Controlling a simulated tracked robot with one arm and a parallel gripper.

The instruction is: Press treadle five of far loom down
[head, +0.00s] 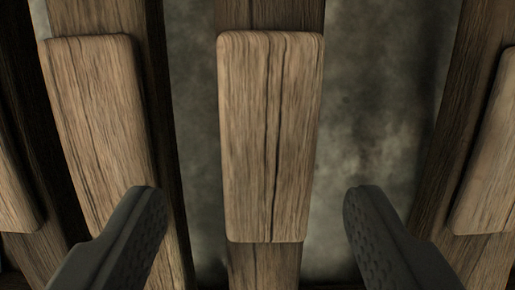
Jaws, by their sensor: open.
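Several wooden treadles run up the head view, each with a lighter wooden pad on top; I cannot tell by number which is treadle five. The middle treadle pad (269,138) lies near the centre of the picture, between the lines of my two fingers. My gripper (255,225) is open and empty, its dark fingertips wide apart to the left and right of this pad's lower end. The left fingertip overlaps the pad to the left (98,120) in the picture. I cannot tell whether either finger touches wood.
Another pad (490,150) shows at the right edge, and part of one (15,185) at the left edge. Grey mottled floor (375,110) shows in the gap right of the middle treadle. The gap on its left is narrower.

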